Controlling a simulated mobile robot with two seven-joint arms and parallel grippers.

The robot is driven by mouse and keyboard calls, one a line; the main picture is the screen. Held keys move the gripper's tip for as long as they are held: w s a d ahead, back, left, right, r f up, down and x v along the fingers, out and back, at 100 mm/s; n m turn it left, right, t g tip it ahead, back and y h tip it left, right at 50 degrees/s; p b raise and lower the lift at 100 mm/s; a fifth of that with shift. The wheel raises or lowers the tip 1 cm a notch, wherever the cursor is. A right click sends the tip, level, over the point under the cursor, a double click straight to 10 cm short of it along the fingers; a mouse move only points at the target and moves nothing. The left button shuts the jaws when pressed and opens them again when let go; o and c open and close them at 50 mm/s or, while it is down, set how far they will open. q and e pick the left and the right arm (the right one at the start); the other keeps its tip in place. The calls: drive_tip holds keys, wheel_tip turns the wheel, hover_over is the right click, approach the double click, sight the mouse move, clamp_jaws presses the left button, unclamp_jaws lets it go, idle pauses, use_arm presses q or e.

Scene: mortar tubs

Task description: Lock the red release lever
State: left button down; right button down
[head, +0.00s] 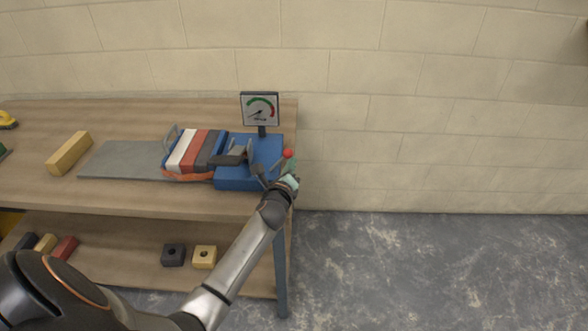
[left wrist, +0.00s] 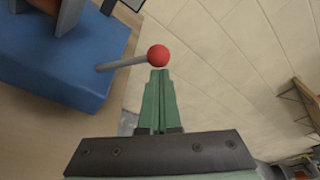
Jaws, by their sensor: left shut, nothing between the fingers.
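The red release lever shows as a red ball knob (head: 288,153) at the right end of the blue machine (head: 240,182). In the left wrist view the red knob (left wrist: 158,55) sits on a grey rod that comes out from the blue body (left wrist: 60,75). My left gripper (head: 291,168) is at the machine's right side, close to the knob. In the left wrist view its green fingers (left wrist: 159,73) are shut with nothing between them, their tips right by the knob. I cannot tell whether they touch it. My right gripper is not in view.
A dial gauge (head: 260,110) stands on the machine. White, red and dark blocks (head: 193,150) sit at its left, by a grey plate (head: 125,160). A yellow block (head: 69,153) lies further left. The lower shelf (head: 130,240) holds several blocks. Open floor lies right.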

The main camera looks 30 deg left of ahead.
sight(284, 152)
use_arm(q)
drive_tip(key=n, duration=0.2)
drive_tip(key=s+a+r+n+t, duration=0.1)
drive_tip(key=n, duration=0.1)
drive_tip(key=a+r+n+b, duration=0.1)
drive_tip(key=n, duration=0.1)
drive_tip(key=shift+s+a+t+h, duration=0.15)
drive_tip(key=shift+s+t+h, duration=0.1)
drive_tip(key=shift+t+h, duration=0.05)
drive_tip(key=shift+s+a+r+n+p, duration=0.2)
drive_tip(key=shift+s+a+p, duration=0.05)
drive_tip(key=shift+a, duration=0.15)
drive_tip(key=shift+s+a+r+n+p, duration=0.15)
drive_tip(key=shift+s+a+n+p, duration=0.1)
drive_tip(key=shift+a, duration=0.15)
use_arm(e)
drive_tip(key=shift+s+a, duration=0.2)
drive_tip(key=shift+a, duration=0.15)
use_arm(q)
drive_tip(key=shift+a, duration=0.1)
